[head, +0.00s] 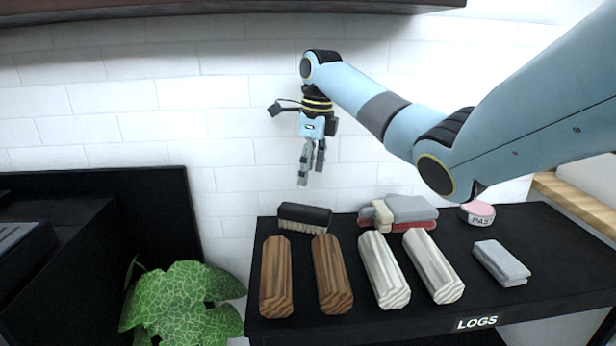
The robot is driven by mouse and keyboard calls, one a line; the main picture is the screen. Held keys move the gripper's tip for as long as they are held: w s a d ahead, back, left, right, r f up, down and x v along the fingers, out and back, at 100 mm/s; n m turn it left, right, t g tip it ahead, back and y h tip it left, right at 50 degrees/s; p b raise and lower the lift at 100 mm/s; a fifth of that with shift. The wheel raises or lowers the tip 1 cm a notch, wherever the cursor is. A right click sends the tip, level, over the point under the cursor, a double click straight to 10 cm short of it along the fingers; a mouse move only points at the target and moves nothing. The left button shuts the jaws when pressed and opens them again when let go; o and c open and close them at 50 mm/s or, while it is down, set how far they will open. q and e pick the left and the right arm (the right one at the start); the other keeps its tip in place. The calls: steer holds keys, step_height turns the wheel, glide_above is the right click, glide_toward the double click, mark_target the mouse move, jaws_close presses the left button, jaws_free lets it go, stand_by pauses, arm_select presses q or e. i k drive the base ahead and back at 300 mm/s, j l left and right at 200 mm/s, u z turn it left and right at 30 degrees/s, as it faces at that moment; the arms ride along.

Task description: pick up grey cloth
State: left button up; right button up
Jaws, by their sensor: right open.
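A folded grey cloth (500,263) lies flat by itself at the right of the black shelf top. Another folded grey cloth (411,208) lies on a small pile with red and beige cloths at the back. I cannot tell which of the two the task means. My right gripper (311,175) is open and empty, pointing down in front of the white brick wall, above and to the left of both. It touches neither. My left gripper is not in view.
The black shelf (390,325), labelled LOGS, also holds two brown logs (277,278), two pale logs (383,270), a black brush (304,217) and a round pink-topped tin (478,213). A leafy plant (185,305) stands at the left. A dark overhang (200,8) runs along the top.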

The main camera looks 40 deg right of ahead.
mark_target(502, 264)
steer(key=k+j, duration=0.75)
steer(key=j, duration=0.25)
